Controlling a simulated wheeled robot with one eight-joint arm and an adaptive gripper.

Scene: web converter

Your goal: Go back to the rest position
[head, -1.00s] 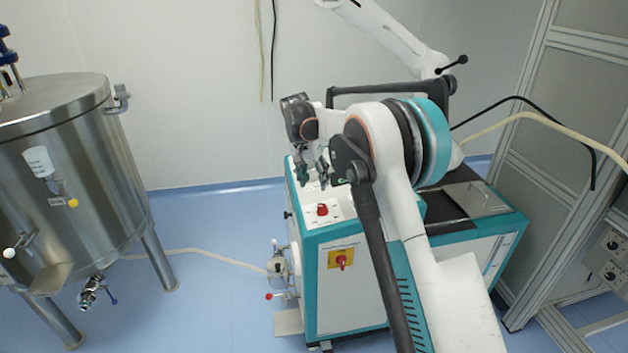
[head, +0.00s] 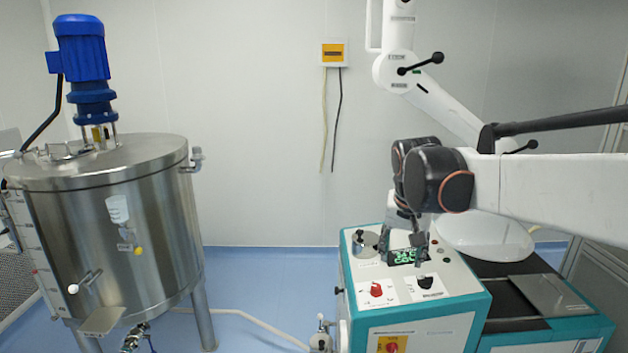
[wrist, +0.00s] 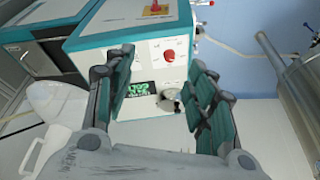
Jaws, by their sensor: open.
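My gripper (head: 405,228) is above the control panel of the teal and white machine (head: 440,325). Its fingers point down in the head view, near the green-lit display (head: 408,256). In the wrist view my gripper (wrist: 165,115) has its two fingers wide apart with nothing between them. The display (wrist: 140,88) and a red knob (wrist: 169,56) show in the gap beyond the fingers. Whether the fingertips touch the panel I cannot tell.
A steel tank (head: 125,235) with a blue motor (head: 82,60) stands at left. A white jointed arm (head: 430,90) hangs behind the machine.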

